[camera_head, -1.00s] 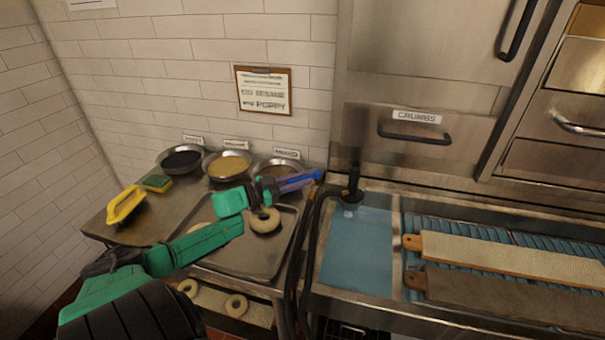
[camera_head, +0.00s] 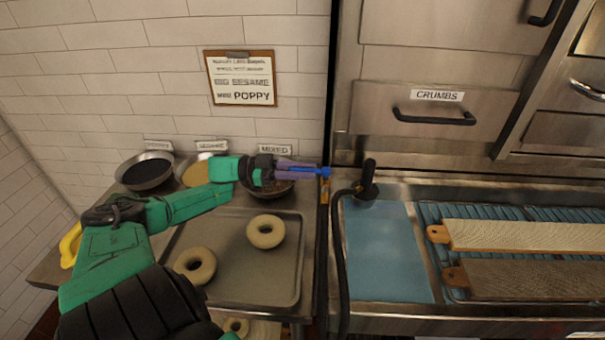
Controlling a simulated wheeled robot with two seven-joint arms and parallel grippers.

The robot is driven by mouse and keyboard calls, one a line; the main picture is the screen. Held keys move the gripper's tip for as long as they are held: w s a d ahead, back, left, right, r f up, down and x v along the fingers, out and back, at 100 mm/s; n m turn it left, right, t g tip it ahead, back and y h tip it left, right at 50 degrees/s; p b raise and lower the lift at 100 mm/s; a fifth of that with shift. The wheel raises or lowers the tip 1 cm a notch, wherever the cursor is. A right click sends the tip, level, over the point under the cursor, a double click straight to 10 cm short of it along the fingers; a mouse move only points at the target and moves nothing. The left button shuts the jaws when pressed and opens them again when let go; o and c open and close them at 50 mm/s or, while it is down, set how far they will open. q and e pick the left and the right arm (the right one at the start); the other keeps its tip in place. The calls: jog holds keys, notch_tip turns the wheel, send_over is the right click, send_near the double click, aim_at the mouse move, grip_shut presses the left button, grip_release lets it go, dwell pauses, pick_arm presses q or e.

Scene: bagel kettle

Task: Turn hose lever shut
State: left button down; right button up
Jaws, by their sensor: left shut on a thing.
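The hose lever (camera_head: 324,171) is a small blue handle beside the steel post at the back right corner of the left counter. My left gripper (camera_head: 312,171), with purple fingers, reaches in from the left above the seed bowls. It is shut on the lever, which points roughly sideways, toward the left. A brass-coloured fitting (camera_head: 325,189) shows just below the lever. A black hose (camera_head: 340,262) hangs down to the right of it. The fingers hide part of the lever. My right gripper is not in view.
A steel tray (camera_head: 235,290) with two bagels (camera_head: 266,231) lies below my left arm. Seed bowls (camera_head: 146,171) stand along the wall. A black nozzle-like piece (camera_head: 367,182) stands by the blue water basin (camera_head: 385,245). Long boards (camera_head: 520,236) lie on the right.

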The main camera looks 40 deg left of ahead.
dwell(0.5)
pick_arm(q)
jog(key=c, duration=0.8)
grip_release()
jog(key=b+v, duration=0.3)
jog(key=v, duration=1.1)
jog(key=shift+a+b, duration=0.3)
